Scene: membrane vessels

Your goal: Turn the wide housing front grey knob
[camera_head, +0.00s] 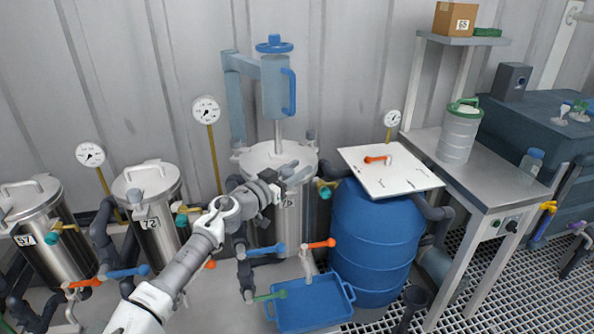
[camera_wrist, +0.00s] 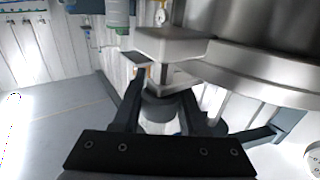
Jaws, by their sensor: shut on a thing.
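The wide housing (camera_head: 262,232) is the large steel vessel at the middle of the head view. Its curved steel side (camera_wrist: 255,70) fills the upper right of the wrist view. My gripper (camera_head: 284,180) is at the front of its upper rim. In the wrist view, my gripper (camera_wrist: 162,92) has its two dark fingers closed on a light grey block-shaped knob (camera_wrist: 170,44). The knob's lower part is partly hidden between the fingers. In the head view my gripper and wrist cover the knob, so its turn angle cannot be told.
Two smaller steel housings (camera_head: 152,215) stand to the left. A blue barrel (camera_head: 372,250) with a white board (camera_head: 362,180) on top stands close at the right. A blue tray (camera_head: 312,308) and pipes with coloured handles lie below. A steel table (camera_head: 494,185) is farther right.

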